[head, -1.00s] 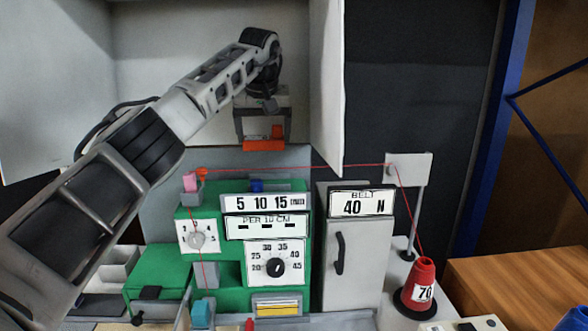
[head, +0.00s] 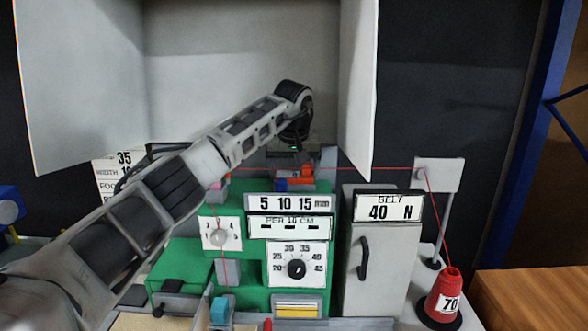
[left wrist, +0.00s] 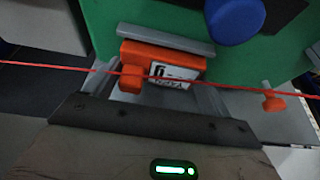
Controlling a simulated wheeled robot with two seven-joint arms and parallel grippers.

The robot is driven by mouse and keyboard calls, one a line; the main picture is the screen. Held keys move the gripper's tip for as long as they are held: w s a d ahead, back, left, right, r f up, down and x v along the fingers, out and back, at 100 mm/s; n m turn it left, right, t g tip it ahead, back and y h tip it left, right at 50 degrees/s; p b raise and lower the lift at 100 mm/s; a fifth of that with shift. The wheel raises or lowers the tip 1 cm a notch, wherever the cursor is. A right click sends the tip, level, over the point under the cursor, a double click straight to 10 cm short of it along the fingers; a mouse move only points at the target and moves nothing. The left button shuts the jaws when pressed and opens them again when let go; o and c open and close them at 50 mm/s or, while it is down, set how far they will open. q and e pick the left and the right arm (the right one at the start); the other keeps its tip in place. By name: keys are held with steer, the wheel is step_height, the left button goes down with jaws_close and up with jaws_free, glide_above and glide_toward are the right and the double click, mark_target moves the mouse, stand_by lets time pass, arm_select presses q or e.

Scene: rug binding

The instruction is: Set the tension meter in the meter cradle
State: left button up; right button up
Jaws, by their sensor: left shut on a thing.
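The tension meter (head: 300,181) is a small orange block. In the left wrist view it (left wrist: 160,60) shows a white label with dark marks and an orange knob at its lower left. My left gripper (head: 293,160) is shut on it, just above the back of the green machine's top. In the left wrist view, a grey bar (left wrist: 165,40) lies along the meter's far side by the green surface. I cannot tell whether this bar is the meter cradle, or whether the meter touches it. My right gripper is not in view.
A taut red thread (head: 385,168) crosses close to the meter, from the machine to a grey post plate (head: 437,174) and down to a red cone (head: 443,297). A blue knob (left wrist: 236,20) is near the meter. The BELT cabinet (head: 365,255) stands at right.

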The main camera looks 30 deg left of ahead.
arm_select(q)
steer(key=o, duration=0.9)
steer(key=shift+f, duration=0.1)
steer(key=b+v, duration=0.1)
steer(key=v, duration=1.1)
